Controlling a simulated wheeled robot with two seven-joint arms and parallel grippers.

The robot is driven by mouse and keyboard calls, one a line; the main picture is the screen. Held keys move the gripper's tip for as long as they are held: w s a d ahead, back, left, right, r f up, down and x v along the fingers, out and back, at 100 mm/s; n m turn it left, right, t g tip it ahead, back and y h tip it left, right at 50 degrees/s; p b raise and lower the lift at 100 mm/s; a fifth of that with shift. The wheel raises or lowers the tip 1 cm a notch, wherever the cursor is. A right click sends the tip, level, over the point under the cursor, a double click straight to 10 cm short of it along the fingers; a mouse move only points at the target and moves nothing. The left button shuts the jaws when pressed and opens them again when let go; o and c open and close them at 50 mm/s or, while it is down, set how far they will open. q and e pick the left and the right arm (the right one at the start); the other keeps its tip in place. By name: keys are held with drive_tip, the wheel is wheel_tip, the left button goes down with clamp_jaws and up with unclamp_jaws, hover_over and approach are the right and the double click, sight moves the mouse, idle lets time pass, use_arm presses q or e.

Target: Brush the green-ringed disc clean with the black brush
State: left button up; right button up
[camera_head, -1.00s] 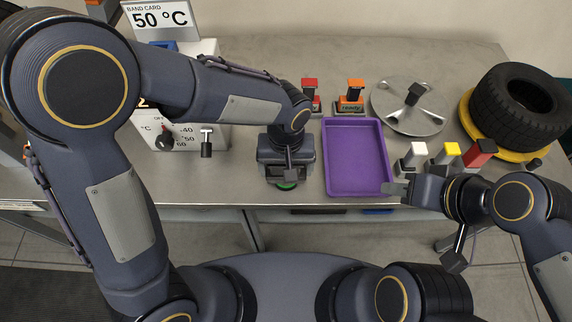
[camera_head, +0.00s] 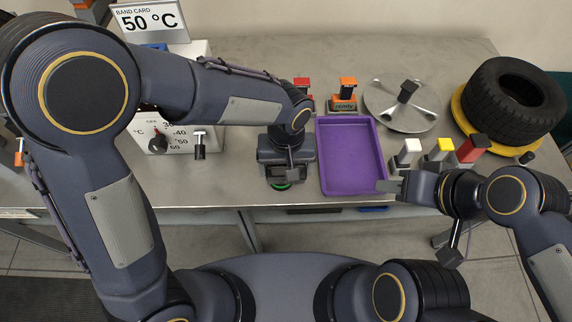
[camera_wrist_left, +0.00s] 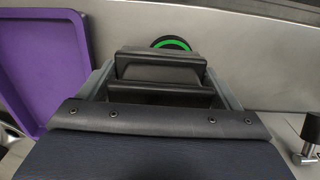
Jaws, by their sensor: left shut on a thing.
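The green-ringed disc (camera_head: 281,186) lies at the table's front edge, left of the purple tray, mostly hidden under my left gripper (camera_head: 288,176). In the left wrist view, part of its black face and green ring (camera_wrist_left: 172,43) shows just beyond the fingers. My left gripper (camera_wrist_left: 160,80) points down over the disc and is shut on a dark block between its fingers, which looks like the black brush (camera_wrist_left: 160,69). Its bristles, and any contact with the disc, are hidden. My right gripper (camera_head: 387,187) is beside the tray's right front corner; its finger gap is unclear.
The purple tray (camera_head: 352,190) is empty. White, yellow and red-topped blocks (camera_head: 440,150) stand right of it, near my right gripper. A metal disc (camera_head: 400,118) and a tyre (camera_head: 510,98) lie behind them. A white dial box (camera_head: 178,138) stands left.

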sight(273, 168)
use_arm(q)
drive_tip(key=shift+a, duration=1.15)
drive_tip(key=shift+a, duration=0.15)
drive_tip(key=shift+a, duration=0.2)
drive_tip(key=shift+d, duration=1.4)
drive_tip(key=shift+d, duration=0.1)
drive_tip(key=shift+d, duration=0.15)
drive_tip(key=shift+a+b, duration=0.4)
drive_tip(key=shift+a, duration=1.2)
drive_tip(key=shift+d, duration=0.85)
drive_tip(key=shift+r, duration=0.1)
